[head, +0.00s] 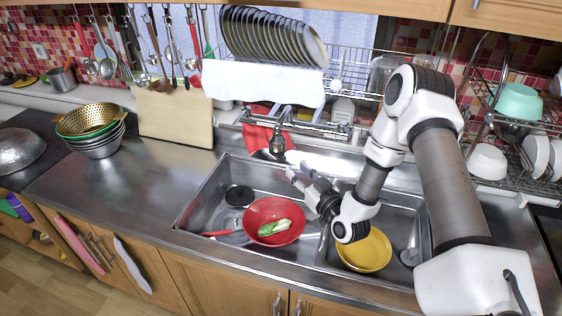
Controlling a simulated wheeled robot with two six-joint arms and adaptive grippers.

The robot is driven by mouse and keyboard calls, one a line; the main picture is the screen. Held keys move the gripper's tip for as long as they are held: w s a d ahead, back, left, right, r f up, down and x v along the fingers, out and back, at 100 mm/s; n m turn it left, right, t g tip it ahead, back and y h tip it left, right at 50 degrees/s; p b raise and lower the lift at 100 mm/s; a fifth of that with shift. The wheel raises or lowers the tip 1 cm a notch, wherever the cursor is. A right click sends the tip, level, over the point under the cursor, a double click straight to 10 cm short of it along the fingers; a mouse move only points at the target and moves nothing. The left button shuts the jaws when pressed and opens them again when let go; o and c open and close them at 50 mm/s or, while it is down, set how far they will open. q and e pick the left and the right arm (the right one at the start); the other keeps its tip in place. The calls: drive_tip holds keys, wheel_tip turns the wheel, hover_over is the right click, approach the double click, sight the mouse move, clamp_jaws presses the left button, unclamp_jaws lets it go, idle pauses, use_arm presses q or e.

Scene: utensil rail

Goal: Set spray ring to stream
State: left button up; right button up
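The faucet (283,119) stands behind the sink, and its dark spray head (277,142) points down over the back of the left basin. The spray ring is too small to make out, so its setting cannot be told. My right gripper (297,171) reaches in from the right over the sink, just below and right of the spray head. Its two fingertips look apart, with nothing between them, and they do not appear to touch the spray head. My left gripper is not in view.
The left basin holds a red colander (266,234) with a green and white vegetable. A yellow plate (364,251) lies in the right basin. A dish rack (345,75) with plates is above. Stacked bowls (96,146) stand on the left counter.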

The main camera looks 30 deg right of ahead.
sight(285, 158)
drive_tip(key=w+p, duration=0.1)
drive_tip(key=w, duration=0.5)
drive_tip(key=shift+w+d, duration=0.15)
drive_tip(key=shift+d, duration=0.05)
drive_tip(key=shift+a, duration=0.1)
clamp_jaws()
